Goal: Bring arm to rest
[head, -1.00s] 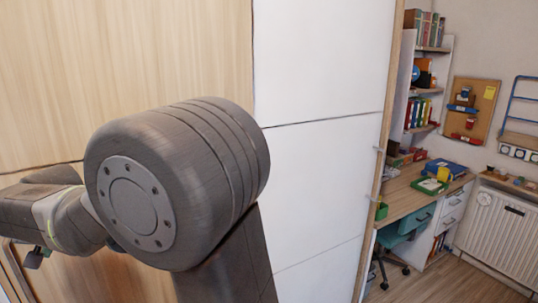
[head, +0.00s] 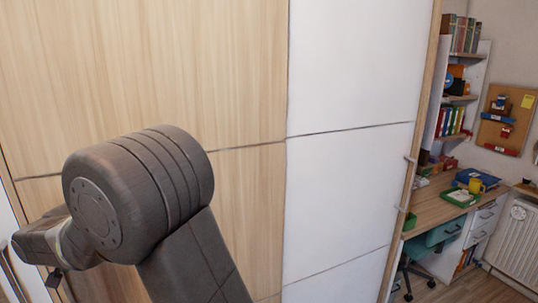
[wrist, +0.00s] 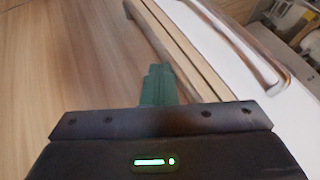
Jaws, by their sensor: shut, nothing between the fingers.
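My gripper (wrist: 160,72) shows in the wrist view as green fingers held together, with nothing between them. They point at the gap beside a wood-coloured panel (wrist: 60,70). In the head view my arm is bent in the lower left, in front of the wardrobe's wood-grain door (head: 120,70). A dark finger part of the gripper shows at the arm's far left end. Most of the gripper is hidden there behind my own arm. I cannot tell whether it touches anything.
The wardrobe's white door (head: 350,70) stands right of the wood one. A curved metal handle (wrist: 235,40) is close to the gripper in the wrist view. A desk (head: 440,205), a teal chair (head: 425,245) and a radiator (head: 520,240) are at the right.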

